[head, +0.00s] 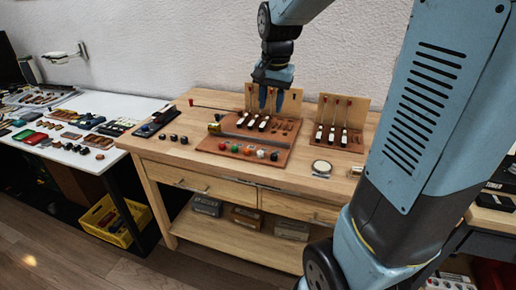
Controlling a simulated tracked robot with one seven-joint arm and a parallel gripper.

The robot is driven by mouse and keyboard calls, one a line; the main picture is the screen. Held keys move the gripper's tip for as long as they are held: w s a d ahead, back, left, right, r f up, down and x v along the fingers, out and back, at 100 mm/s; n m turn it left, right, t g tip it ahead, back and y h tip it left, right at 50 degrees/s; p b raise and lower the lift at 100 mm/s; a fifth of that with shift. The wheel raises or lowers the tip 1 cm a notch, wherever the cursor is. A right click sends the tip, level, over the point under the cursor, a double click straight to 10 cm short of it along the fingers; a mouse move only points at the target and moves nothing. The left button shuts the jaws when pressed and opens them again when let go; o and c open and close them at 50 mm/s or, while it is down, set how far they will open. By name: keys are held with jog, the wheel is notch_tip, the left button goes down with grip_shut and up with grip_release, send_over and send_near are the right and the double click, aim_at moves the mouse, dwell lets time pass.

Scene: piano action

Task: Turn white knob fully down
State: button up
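A brown piano-action board (206,142) lies on the wooden workbench (180,152). It carries a row of white keys with dark parts (252,122), and a row of small coloured knobs (260,154) along its front edge. My gripper (271,99) points down above the back of the board. Its two blue fingers are apart with nothing visible between them, and they hide part of the upright wooden panel behind.
A second panel with keys (338,137) stands to the right. A round white-topped disc (321,167) sits at the front right, a brass cylinder (214,128) left of the keys, and dark balls (173,137) farther left. A cluttered white table (85,156) stands left. My arm covers the right side.

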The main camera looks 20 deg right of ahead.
aim_at(260, 152)
jog(key=w+f+m+g, duration=0.2)
jog(key=w+f+m, duration=0.1)
jog(key=w+f, duration=0.55)
jog(key=shift+m, duration=0.3)
jog(key=f, duration=1.3)
jog(key=shift+w+f, duration=0.3)
jog(key=shift+f, duration=0.05)
jog(key=shift+c, duration=0.4)
grip_shut()
